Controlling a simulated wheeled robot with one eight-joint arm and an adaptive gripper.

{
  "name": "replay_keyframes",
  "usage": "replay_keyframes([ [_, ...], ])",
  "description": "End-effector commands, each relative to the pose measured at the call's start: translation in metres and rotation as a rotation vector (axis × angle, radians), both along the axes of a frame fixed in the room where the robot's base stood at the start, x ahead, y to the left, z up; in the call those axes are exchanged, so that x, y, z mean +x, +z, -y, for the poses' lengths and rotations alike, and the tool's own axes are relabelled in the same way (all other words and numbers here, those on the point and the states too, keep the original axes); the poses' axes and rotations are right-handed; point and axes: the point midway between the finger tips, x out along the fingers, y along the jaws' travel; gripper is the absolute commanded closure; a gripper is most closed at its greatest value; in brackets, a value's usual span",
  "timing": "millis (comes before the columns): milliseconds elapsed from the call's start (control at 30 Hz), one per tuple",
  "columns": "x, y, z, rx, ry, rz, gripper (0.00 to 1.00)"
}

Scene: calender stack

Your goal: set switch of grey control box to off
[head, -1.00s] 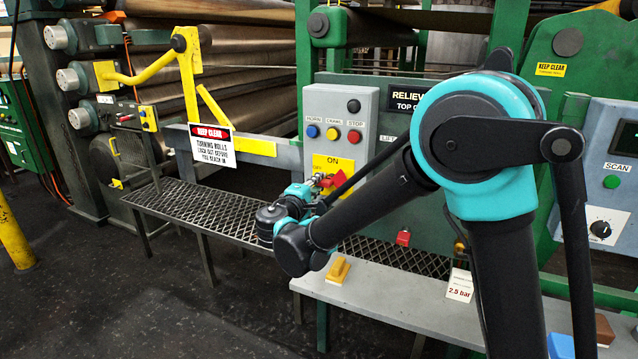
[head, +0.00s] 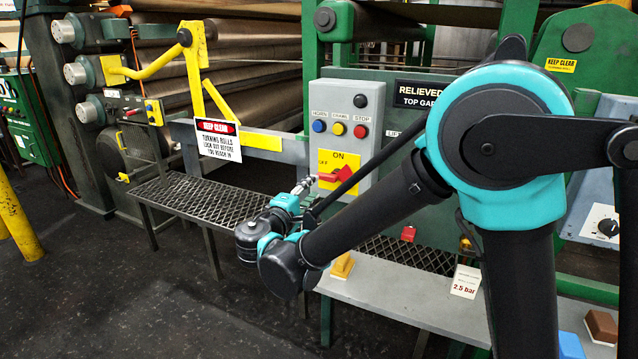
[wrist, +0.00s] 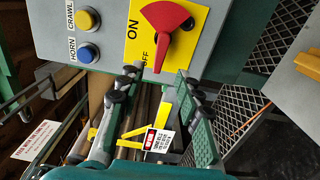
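The grey control box (head: 372,150) stands on the machine front in the head view. It has blue, yellow and red buttons above a yellow ON/OFF plate (head: 351,160). Its red switch handle (head: 330,177) points left, to the side of the OFF label. The wrist view shows the box turned sideways, with the red handle (wrist: 166,22) narrowing to a tip beside OFF. My gripper (wrist: 157,76) is open and empty, its two fingers on either side of the handle's tip, with a gap to each. In the head view my gripper (head: 304,186) is just left of the handle.
A yellow lever with a KEEP CLEAR sign (head: 217,140) hangs to the left of the box. A mesh walkway (head: 200,196) runs below. A grey bench (head: 400,302) with a yellow block (head: 342,266) and a 2.5 bar card (head: 466,281) is in front.

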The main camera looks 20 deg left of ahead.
Motion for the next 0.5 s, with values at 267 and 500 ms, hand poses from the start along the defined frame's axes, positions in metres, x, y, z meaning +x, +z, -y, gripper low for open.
replay_keyframes([
  [267,-0.031,0.0,-0.002,0.0,0.001,0.0,0.65],
  [500,-0.033,0.0,-0.002,0.0,-0.001,0.0,0.65],
])
